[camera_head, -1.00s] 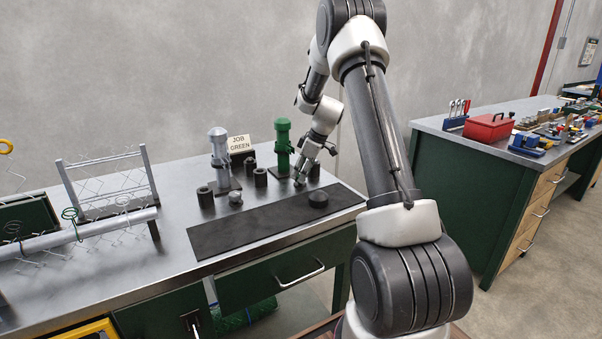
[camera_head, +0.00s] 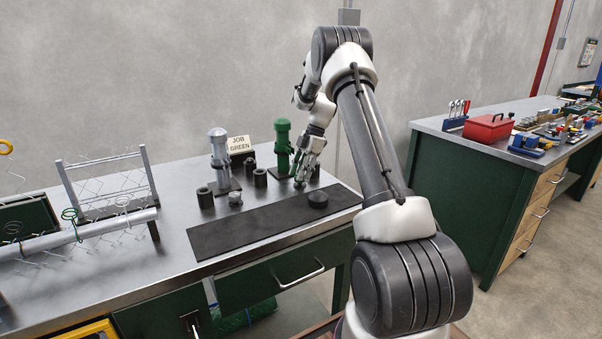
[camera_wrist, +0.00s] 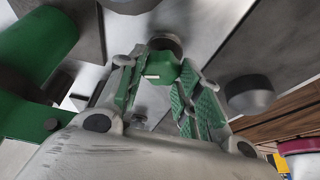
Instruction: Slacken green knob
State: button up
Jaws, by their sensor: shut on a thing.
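The green crimping-style column (camera_head: 283,140) stands upright on the bench, beside a similar silver column (camera_head: 219,152). My gripper (camera_head: 300,181) is just right of the green column's base, pointing down. In the wrist view, the green knob (camera_wrist: 164,68) sits between the fingertips of my gripper (camera_wrist: 160,80); the fingers are shut on it. A pale mark shows on the knob. Part of a large green cylinder (camera_wrist: 35,48) shows at the left of the wrist view. In the head view the knob is hidden by the gripper.
A "JOB GREEN" sign (camera_head: 239,145) stands behind the columns. Dark cups (camera_head: 205,197) and a black puck (camera_head: 318,199) stand nearby, the puck on the dark mat (camera_head: 240,234). A wire weaving rack (camera_head: 108,180) is at the left. The mat is mostly clear.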

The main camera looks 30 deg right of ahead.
jog(key=shift+n, duration=0.6)
jog(key=o, duration=1)
jog(key=shift+d, duration=0.1)
